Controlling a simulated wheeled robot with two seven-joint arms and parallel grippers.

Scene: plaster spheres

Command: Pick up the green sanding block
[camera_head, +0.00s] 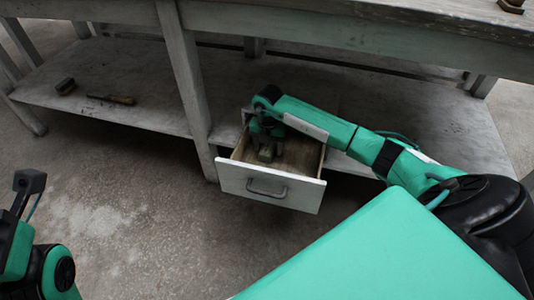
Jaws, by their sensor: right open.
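A drawer (245,186) stands pulled out under the workbench, with a grey front and a dark handle. My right gripper (266,151) reaches down into it from above and is open. A small dull greenish-grey shape (266,154) shows at its fingertips inside the drawer. It may be the green sanding block, but it is small and partly covered by the gripper, so I cannot tell whether the fingers touch it. My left gripper (28,184) is at the left edge, far from the drawer, and its jaw opening is unclear.
The workbench's lower shelf (130,75) holds a dark brush-like block (65,86) and a wooden-handled tool (112,99) at the left. A bench leg (185,75) stands just left of the drawer. The concrete floor (140,230) in front is clear.

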